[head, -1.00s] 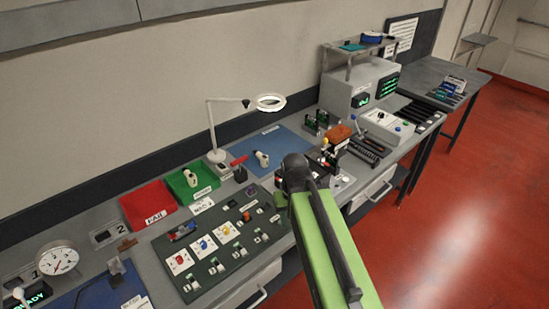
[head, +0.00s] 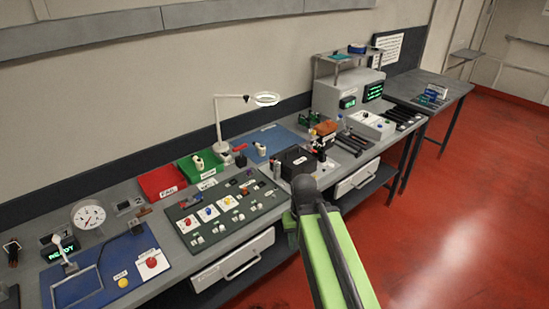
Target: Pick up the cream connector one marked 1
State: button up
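Several small whitish connectors (head: 197,239) sit on the dark board (head: 262,207) at the middle of the bench, along its front side. They are too small for me to read a 1 on any of them. A larger cream piece (head: 198,163) lies in the green tray (head: 211,158). Another cream piece (head: 260,149) stands on the blue mat (head: 285,137) behind. I cannot tell which cream piece is marked 1. My green arm reaches up from the bottom edge, in front of the bench. My gripper does not show, so its hold cannot be seen.
A red tray (head: 160,181) stands left of the green one. A lamp (head: 218,120) rises behind them. A black box (head: 294,163) stands right of the board. A blue panel (head: 85,285) and a gauge (head: 88,214) are at left. Red floor (head: 460,220) is clear at right.

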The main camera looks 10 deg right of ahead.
aim_at(262, 149)
jog(key=u, duration=0.25)
jog(key=i, duration=0.8)
jog(key=u, duration=1.8)
jog(key=k, duration=0.1)
jog(key=u, duration=2.2)
jog(key=k, duration=2.5)
jog(key=z, duration=0.1)
